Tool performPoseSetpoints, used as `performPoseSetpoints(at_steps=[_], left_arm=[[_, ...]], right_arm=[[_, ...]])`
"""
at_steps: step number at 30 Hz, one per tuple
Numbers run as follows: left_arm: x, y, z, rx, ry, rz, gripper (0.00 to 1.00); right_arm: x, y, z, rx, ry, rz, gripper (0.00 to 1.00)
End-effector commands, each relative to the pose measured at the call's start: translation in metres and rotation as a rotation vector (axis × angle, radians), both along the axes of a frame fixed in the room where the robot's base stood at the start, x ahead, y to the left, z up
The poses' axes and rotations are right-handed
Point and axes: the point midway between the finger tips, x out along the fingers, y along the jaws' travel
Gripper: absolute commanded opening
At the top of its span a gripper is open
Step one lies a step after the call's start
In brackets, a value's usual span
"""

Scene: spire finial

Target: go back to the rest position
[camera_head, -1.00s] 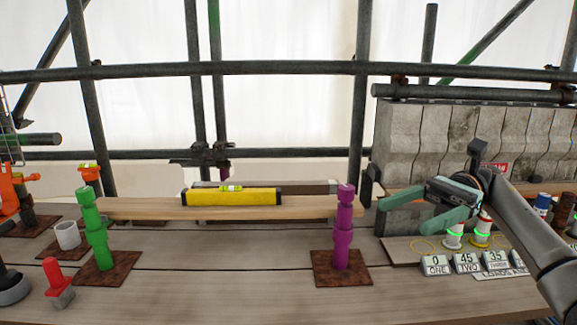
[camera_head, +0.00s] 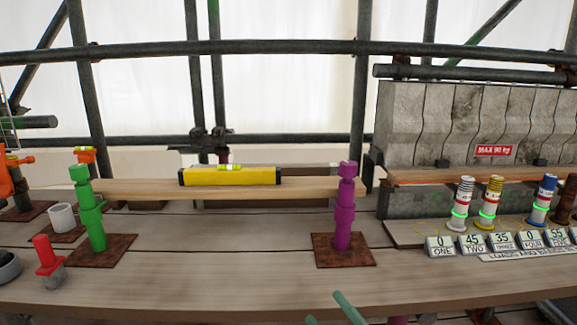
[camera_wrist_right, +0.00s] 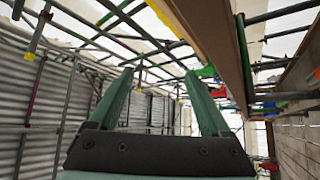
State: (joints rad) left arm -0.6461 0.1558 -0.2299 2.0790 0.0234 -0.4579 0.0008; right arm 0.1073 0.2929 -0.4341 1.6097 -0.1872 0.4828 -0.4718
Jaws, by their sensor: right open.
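My right gripper (camera_wrist_right: 150,95) shows in the right wrist view with its two green fingers apart and nothing between them. In the head view only the green finger tips of the right gripper (camera_head: 335,310) show at the bottom edge, below the front of the bench and clear of everything on it. The rest of the right arm is mostly cut off by the frame. My left gripper is not visible in the head view.
A plank bench (camera_head: 220,285) holds a green post (camera_head: 95,225), a purple post (camera_head: 344,215), a yellow spirit level (camera_head: 230,176) on a timber beam (camera_head: 140,189), and a red-handled tool (camera_head: 46,255). Banded cylinders (camera_head: 488,203) stand behind number signs (camera_head: 468,245) at right.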

Motion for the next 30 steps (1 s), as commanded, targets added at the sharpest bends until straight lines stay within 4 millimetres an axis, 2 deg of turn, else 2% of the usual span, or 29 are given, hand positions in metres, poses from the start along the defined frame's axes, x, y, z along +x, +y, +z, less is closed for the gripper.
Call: performPoseSetpoints(at_steps=[1, 5, 9, 12, 18, 19, 21, 30], left_arm=[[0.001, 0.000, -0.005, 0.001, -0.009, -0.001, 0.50], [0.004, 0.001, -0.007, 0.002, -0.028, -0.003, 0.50], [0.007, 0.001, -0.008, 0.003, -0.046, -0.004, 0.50], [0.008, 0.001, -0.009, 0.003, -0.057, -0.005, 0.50], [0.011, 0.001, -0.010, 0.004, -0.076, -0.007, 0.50], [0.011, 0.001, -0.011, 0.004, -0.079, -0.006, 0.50], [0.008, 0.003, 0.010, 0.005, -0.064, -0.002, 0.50], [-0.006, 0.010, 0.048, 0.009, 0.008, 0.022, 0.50]], right_arm=[[-0.011, -0.005, -0.030, 0.056, 0.133, -0.026, 0.82], [-0.038, -0.022, -0.090, 0.193, 0.457, -0.100, 0.82], [-0.078, -0.040, -0.148, 0.332, 0.772, -0.187, 0.82], [-0.109, -0.050, -0.180, 0.412, 0.957, -0.247, 0.82], [-0.172, -0.067, -0.227, 0.547, 1.261, -0.363, 0.82], [-0.182, -0.069, -0.233, 0.565, 1.303, -0.382, 0.82], [-0.181, -0.071, -0.211, 0.563, 1.307, -0.387, 0.82], [-0.194, -0.077, -0.173, 0.561, 1.365, -0.429, 0.82]])
